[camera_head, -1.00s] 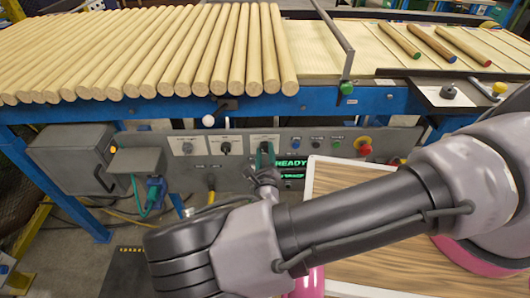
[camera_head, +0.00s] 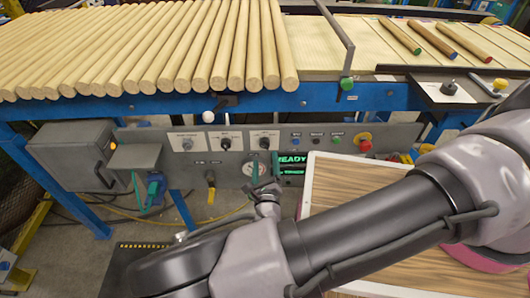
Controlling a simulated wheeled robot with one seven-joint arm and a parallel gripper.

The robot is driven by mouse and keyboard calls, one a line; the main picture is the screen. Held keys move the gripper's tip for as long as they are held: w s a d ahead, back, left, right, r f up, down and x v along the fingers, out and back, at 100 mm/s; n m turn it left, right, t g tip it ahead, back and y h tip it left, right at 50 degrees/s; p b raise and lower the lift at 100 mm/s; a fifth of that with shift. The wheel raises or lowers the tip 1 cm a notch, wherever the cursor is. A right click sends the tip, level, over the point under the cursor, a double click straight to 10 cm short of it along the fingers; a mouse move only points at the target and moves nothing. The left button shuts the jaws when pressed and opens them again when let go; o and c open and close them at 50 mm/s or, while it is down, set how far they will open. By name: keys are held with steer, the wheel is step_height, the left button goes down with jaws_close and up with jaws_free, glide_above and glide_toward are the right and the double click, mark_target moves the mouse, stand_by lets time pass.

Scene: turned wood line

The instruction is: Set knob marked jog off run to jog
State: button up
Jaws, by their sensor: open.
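The grey control panel under the conveyor carries three selector knobs on pale plates: a left knob (camera_head: 187,143), a middle knob (camera_head: 225,143) and a right knob (camera_head: 264,143). Their small labels are too blurred to read, so I cannot tell which is marked jog off run or where each pointer stands. My gripper (camera_head: 265,172) is open, with teal fingers. It is just below the right knob, apart from it, in front of a round dial and left of the green READY display (camera_head: 291,165). Nothing shows between the fingers.
A red emergency button (camera_head: 365,145) on yellow and several small buttons sit right of the knobs. A wood-topped table (camera_head: 330,185) stands at lower right, close to my arm. A grey box (camera_head: 75,155) is at left. Wooden rods (camera_head: 150,50) lie on the conveyor above.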

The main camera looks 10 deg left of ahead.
steer(key=shift+v, duration=2.15)
